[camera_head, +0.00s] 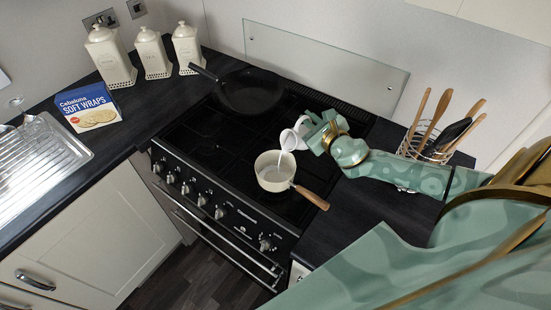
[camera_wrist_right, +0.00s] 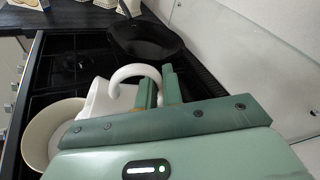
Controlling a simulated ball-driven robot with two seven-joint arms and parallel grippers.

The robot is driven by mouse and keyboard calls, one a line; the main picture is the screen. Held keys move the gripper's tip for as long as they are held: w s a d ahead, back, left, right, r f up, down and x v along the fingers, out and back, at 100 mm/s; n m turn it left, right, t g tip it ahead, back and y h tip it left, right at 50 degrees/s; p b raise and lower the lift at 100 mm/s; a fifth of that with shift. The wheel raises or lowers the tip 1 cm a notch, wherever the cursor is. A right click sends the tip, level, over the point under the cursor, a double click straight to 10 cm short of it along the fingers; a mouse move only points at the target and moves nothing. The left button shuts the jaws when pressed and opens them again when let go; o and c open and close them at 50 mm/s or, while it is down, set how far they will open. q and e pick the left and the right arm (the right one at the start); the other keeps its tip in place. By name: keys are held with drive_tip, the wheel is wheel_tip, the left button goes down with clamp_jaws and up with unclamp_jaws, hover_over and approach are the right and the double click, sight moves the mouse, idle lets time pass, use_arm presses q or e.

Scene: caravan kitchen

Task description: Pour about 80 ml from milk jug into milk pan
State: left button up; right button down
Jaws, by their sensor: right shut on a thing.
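The white milk jug (camera_head: 289,139) is held tilted over the cream milk pan (camera_head: 268,180) in the head view, and a thin white stream runs from its lip into the pan. The pan stands on the black hob with its wooden handle toward the lower right. My right gripper (camera_head: 318,132) is shut on the jug's handle. In the right wrist view the jug (camera_wrist_right: 108,98) leans left over the pan (camera_wrist_right: 38,138), its curved handle at the right gripper's fingers (camera_wrist_right: 158,92). The level inside the jug is hidden. My left gripper is not in view.
A black frying pan (camera_head: 248,90) stands at the back of the hob.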

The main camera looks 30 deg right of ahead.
sight(302, 118)
drive_tip(key=shift+a+r+n+h, duration=0.3)
drive_tip(key=shift+a+r+n, duration=0.1)
drive_tip(key=shift+r+n, duration=0.2)
idle(0.6)
drive_tip(key=shift+s+a+r+n+t+p, duration=0.15)
drive_tip(key=shift+a+r+n+p, duration=0.15)
drive_tip(key=shift+a+p, duration=0.3)
drive_tip(key=shift+s+a+r+n+t+p, duration=0.1)
drive_tip(key=shift+a+r+n+t+p, duration=0.15)
drive_tip(key=shift+a+p, duration=0.3)
drive_tip(key=d+f+b, duration=0.1)
drive_tip(key=d+f+m+b, duration=0.1)
drive_tip(key=b, duration=0.1)
drive_tip(key=shift+w+d+f+g, duration=0.15)
drive_tip(key=shift+d+g, duration=0.2)
drive_tip(key=shift+g, duration=0.05)
drive_tip(key=shift+w+d+f+m, duration=0.1)
drive_tip(key=shift+d+f+m, duration=0.2)
drive_tip(key=shift+m, duration=0.45)
drive_tip(key=shift+d, duration=0.15)
drive_tip(key=shift+w+d+f+m+y, duration=0.1)
drive_tip(key=shift+d+f+m+y, duration=0.1)
drive_tip(key=shift+f+m+y, duration=0.25)
drive_tip(key=shift+d+f+m+g+y, duration=0.15)
drive_tip(key=shift+d+m+g+y, duration=0.3)
drive_tip(key=shift+m, duration=0.6)
drive_tip(key=shift+f+b, duration=0.3)
drive_tip(key=shift+d, duration=0.15)
